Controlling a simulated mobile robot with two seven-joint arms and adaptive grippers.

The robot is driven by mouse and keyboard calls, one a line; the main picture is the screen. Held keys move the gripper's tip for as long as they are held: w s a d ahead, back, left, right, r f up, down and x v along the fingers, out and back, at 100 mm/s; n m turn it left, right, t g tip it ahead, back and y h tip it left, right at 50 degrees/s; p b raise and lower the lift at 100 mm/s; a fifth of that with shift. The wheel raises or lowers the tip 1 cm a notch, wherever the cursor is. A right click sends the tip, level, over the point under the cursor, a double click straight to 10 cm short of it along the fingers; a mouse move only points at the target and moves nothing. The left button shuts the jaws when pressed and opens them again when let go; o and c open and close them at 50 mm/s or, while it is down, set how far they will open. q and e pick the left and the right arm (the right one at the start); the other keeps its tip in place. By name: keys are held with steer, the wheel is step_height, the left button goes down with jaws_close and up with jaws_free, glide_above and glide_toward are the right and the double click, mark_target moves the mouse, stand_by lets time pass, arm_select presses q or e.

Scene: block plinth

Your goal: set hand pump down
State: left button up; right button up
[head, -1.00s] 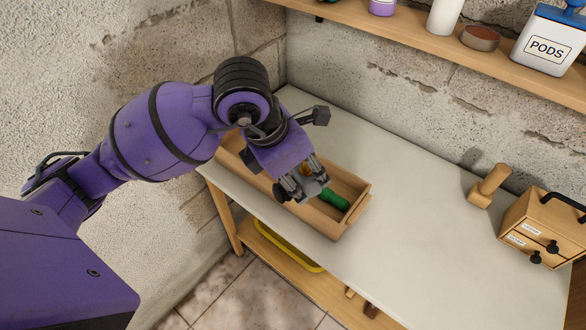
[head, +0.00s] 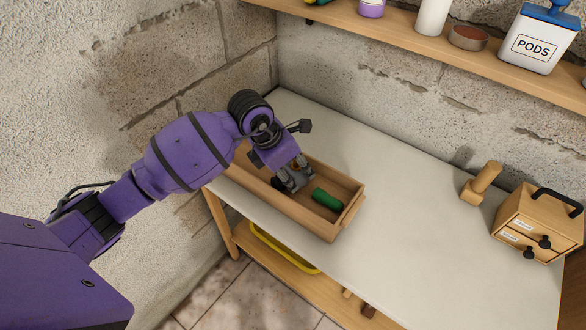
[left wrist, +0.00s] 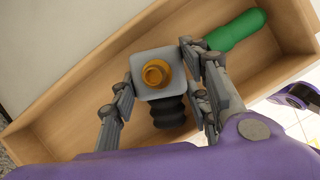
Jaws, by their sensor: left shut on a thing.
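The hand pump (left wrist: 146,68) shows in the left wrist view as a pale grey square body with an amber ring on top and a black ribbed bellows on one side. My left gripper (head: 292,178) is shut on it, one finger on each side of the grey body. In the head view the gripper and pump are over the left-middle part of a long wooden tray (head: 352,206), and the gripper mostly hides the pump. I cannot tell whether the pump touches the tray floor. My right gripper is not in view.
A green cylinder (head: 327,199) lies in the tray to the right of the gripper. A wooden peg-like piece (head: 482,183) and a small drawer box (head: 538,225) stand further right on the pale worktop (head: 420,230). The worktop between is clear. A shelf (head: 400,30) runs above.

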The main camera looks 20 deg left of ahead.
mark_target(277, 179)
arm_select(q)
steer(key=shift+f, duration=0.2)
steer(key=o, duration=1.3)
steer(key=shift+o, duration=0.2)
steer(key=shift+r, duration=0.5)
steer(key=v, duration=1.1)
steer(key=shift+s, duration=0.25)
